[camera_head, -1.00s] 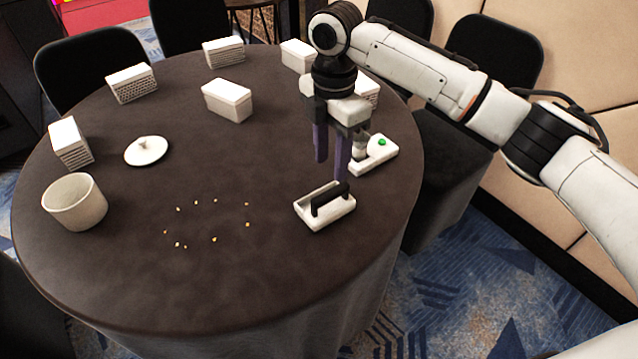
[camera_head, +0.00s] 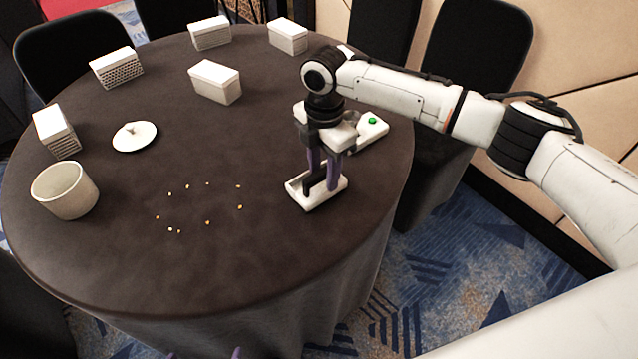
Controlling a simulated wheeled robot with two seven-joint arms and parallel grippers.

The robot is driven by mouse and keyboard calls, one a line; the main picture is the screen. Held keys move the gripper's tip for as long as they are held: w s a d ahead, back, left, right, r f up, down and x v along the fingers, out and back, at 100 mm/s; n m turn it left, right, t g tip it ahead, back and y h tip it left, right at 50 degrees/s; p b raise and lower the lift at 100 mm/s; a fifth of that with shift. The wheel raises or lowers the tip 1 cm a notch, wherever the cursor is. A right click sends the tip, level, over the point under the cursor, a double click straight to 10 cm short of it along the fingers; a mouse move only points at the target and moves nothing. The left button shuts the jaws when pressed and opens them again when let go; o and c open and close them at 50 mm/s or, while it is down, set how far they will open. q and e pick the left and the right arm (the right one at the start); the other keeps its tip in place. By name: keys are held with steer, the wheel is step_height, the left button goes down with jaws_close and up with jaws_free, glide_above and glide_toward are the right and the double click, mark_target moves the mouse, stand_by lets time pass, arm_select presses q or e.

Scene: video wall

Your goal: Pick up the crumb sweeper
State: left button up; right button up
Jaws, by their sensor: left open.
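The crumb sweeper (camera_head: 322,197), seemingly the white tray-like piece with a black handle, rests on the round dark table near its right side. My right gripper (camera_head: 322,185) is over it, pointing down, with its purple fingers at the black handle. The fingers hide much of the handle, and I cannot tell whether they press on it. Several small crumbs (camera_head: 208,222) lie on the cloth left of the sweeper. My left gripper (camera_head: 205,355) shows only as purple fingertips at the bottom edge, open and apart from the table's things.
A white device with a green button (camera_head: 371,122) stands just behind my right gripper.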

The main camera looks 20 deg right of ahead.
jaws_close()
